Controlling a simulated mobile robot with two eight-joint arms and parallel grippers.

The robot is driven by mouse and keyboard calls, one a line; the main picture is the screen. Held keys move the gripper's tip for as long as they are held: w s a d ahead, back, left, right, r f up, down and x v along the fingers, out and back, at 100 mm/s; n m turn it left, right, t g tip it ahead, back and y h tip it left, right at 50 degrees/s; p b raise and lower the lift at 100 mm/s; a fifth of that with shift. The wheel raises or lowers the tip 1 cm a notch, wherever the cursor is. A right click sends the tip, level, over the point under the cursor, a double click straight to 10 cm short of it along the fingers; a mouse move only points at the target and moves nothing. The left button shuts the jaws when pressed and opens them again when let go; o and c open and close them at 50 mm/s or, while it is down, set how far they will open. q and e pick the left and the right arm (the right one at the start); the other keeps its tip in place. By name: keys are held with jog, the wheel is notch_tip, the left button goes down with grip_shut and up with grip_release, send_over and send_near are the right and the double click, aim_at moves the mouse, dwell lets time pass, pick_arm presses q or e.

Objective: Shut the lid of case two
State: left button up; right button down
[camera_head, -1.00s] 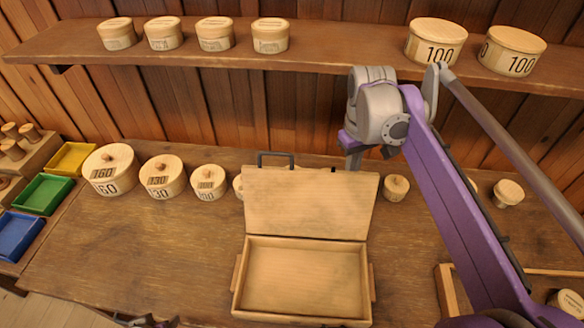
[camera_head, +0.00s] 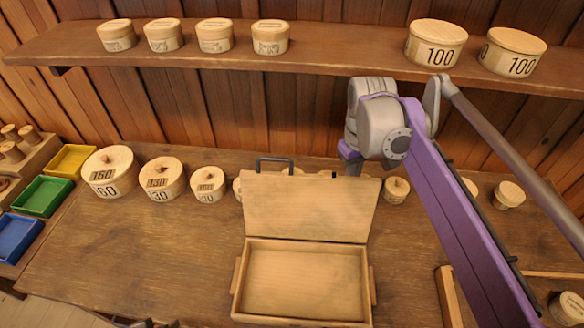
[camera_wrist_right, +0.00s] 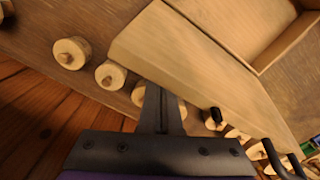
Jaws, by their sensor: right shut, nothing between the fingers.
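The wooden case (camera_head: 305,281) stands on the workbench in the head view, its box empty. Its lid (camera_head: 309,207) is raised, with a dark handle (camera_head: 275,162) at its top edge. My right gripper (camera_head: 350,162) is at the top right of the lid, on its back side, and its lower end is hidden by the lid. In the right wrist view its shut fingers (camera_wrist_right: 161,108) are against or very close to the lid (camera_wrist_right: 200,75), with nothing between them. A dark part of my left gripper (camera_head: 145,322) just shows at the bottom edge of the head view.
Lidded round boxes (camera_head: 110,172) and small spools (camera_head: 396,190) stand along the back of the bench, some behind the lid. A shelf (camera_head: 335,52) with more round boxes runs above. Coloured trays (camera_head: 42,196) are at the left. The bench left of the case is clear.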

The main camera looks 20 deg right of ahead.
pick_arm(q)
jog(key=shift+w+r+p, duration=0.15)
jog(key=shift+r+p, duration=0.25)
jog(key=shift+r, duration=0.1)
pick_arm(e)
jog(key=s+a, duration=0.3)
jog(key=s, duration=0.3)
jog(key=shift+s+a, duration=0.2)
jog(key=shift+a, duration=0.05)
dwell(0.6)
jog(key=shift+r, duration=0.1)
dwell(0.7)
pick_arm(q)
notch_tip(320, 180, up, 7)
jog(key=w+p, duration=0.2)
jog(key=p, duration=0.2)
jog(key=shift+w+f+t+p, duration=0.15)
jog(key=shift+w+t+p, duration=0.1)
jog(key=shift+t+p, duration=0.15)
pick_arm(e)
notch_tip(320, 180, up, 8)
jog(key=shift+s, duration=0.15)
pick_arm(q)
jog(key=shift+f, duration=0.1)
